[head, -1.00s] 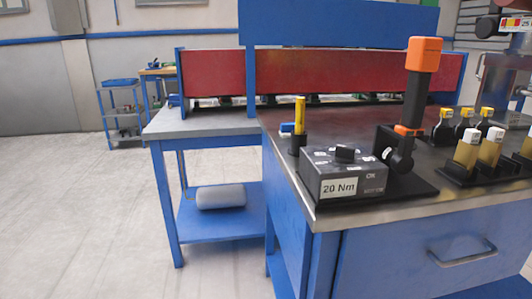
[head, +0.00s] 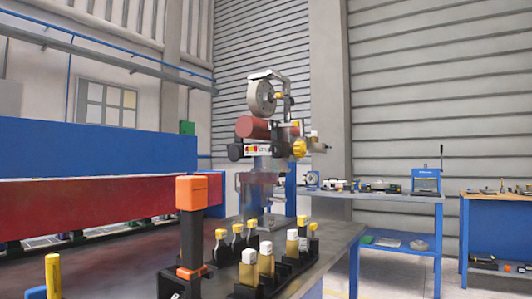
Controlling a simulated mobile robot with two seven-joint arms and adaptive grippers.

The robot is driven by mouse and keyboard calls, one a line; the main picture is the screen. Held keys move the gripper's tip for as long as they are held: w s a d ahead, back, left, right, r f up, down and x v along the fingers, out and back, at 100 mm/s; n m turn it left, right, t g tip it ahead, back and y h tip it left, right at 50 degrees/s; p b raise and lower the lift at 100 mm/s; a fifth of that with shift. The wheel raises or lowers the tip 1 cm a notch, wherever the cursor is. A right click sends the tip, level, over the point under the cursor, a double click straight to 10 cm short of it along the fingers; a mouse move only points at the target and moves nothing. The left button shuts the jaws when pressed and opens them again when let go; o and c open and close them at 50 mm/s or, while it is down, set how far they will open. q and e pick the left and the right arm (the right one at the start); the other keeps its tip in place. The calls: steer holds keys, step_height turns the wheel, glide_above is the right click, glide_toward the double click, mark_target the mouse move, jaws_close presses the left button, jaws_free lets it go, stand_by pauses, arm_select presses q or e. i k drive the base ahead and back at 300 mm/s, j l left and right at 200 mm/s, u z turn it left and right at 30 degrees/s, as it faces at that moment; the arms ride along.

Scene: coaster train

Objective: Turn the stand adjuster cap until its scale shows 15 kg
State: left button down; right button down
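I cannot tell for sure which yellow part is the adjuster cap. No scale is readable at this distance. Neither of my grippers is in view.
The near workbench (head: 335,243) holds an orange-topped black tool (head: 192,228), a yellow stick (head: 52,276) and several capped bottles (head: 265,258). A blue table (head: 400,197) with equipment stands at the right. Floor shows between the benches.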

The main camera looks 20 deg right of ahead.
mark_target(300, 148)
steer(key=j+z, duration=0.35)
steer(key=i+j+z, duration=0.1)
steer(key=z, duration=0.25)
steer(key=l+u, duration=0.1)
steer(key=u, duration=0.4)
steer(key=l+u, duration=0.3)
steer(key=l, duration=0.25)
steer(key=l+u, duration=0.25)
steer(key=l, duration=0.35)
steer(key=k+l, duration=0.1)
steer(key=l, duration=0.35)
steer(key=l+u, duration=0.1)
steer(key=l, duration=0.35)
steer(key=k+l+u, duration=0.1)
steer(key=l, duration=0.35)
steer(key=k+l, duration=0.2)
steer(key=l, duration=0.25)
steer(key=k+l+u, duration=0.1)
steer(key=l, duration=0.35)
